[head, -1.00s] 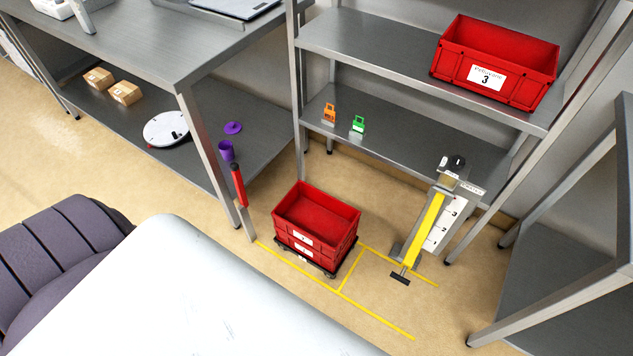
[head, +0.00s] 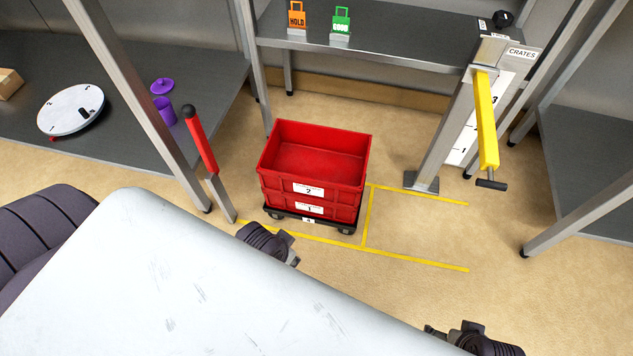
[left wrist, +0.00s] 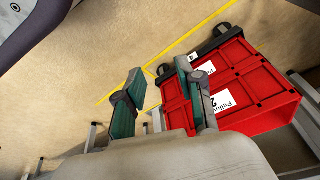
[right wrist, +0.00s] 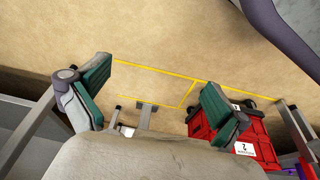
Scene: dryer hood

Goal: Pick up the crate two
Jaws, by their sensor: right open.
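Crate two (head: 307,188) is a red open box with a white label "2". It sits on a red crate labelled "1" (head: 310,210), on a low black dolly (head: 345,228) on the floor; its visible inside looks empty. In the left wrist view, crate two (left wrist: 252,108) is just right of my left gripper (left wrist: 160,84), whose teal fingers are apart and empty. In the right wrist view, crate two (right wrist: 250,135) is at lower right, beyond one finger of my open, empty right gripper (right wrist: 155,78). Both grippers are apart from the crates. In the head view both show only partly.
A red-handled post (head: 200,140) and table leg stand left of the stack. A post with a yellow lever (head: 485,125) stands to its right. A shelf (head: 380,32) with "HOLD" and "GOOD" tags is behind. Yellow floor lines (head: 420,262) surround clear floor.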

